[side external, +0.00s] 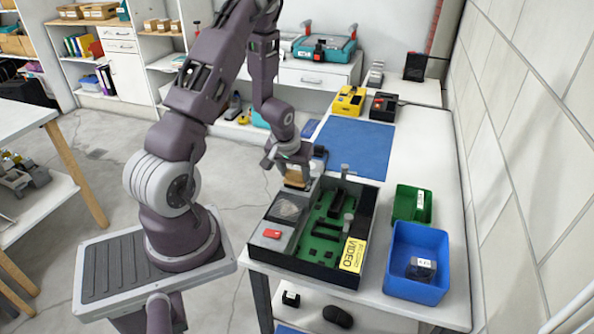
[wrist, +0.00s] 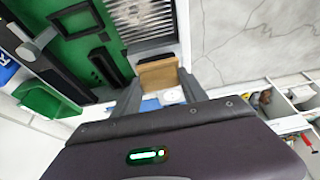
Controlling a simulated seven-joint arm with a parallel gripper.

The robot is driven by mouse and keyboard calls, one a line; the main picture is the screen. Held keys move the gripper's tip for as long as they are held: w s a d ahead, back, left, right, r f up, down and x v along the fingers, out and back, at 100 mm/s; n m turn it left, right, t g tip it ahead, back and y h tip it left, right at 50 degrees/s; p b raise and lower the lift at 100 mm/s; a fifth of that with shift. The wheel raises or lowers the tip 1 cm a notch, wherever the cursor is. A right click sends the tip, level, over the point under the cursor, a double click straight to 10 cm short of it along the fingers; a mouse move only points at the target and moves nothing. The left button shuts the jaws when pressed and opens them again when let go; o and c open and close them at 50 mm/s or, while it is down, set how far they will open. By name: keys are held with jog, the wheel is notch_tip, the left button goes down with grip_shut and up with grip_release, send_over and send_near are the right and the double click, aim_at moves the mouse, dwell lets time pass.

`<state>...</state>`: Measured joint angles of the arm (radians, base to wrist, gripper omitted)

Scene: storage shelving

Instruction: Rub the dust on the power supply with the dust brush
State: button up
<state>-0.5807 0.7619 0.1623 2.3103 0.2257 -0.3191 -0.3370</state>
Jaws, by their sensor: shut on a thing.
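An open black computer case (side external: 306,272) stands on the white workbench, with a green circuit board (side external: 328,228) inside. The grey power supply (side external: 277,245) fills its left side, with a greyish dusty patch (side external: 289,208) on top and a red switch at the near end. My gripper (side external: 294,172) is over the case's far left corner, shut on the tan dust brush (side external: 297,181). In the wrist view the brush (wrist: 158,74) sits between my fingers (wrist: 159,93), beside the power supply's slatted metal top (wrist: 140,22).
A blue bin (side external: 415,285) and a green bin (side external: 405,207) stand right of the case. A blue mat (side external: 356,146) lies behind it, with a yellow box (side external: 348,100) and a dark box (side external: 383,107) beyond. A tiled wall bounds the right side.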

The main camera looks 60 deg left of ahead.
jog(key=shift+r, duration=3.75)
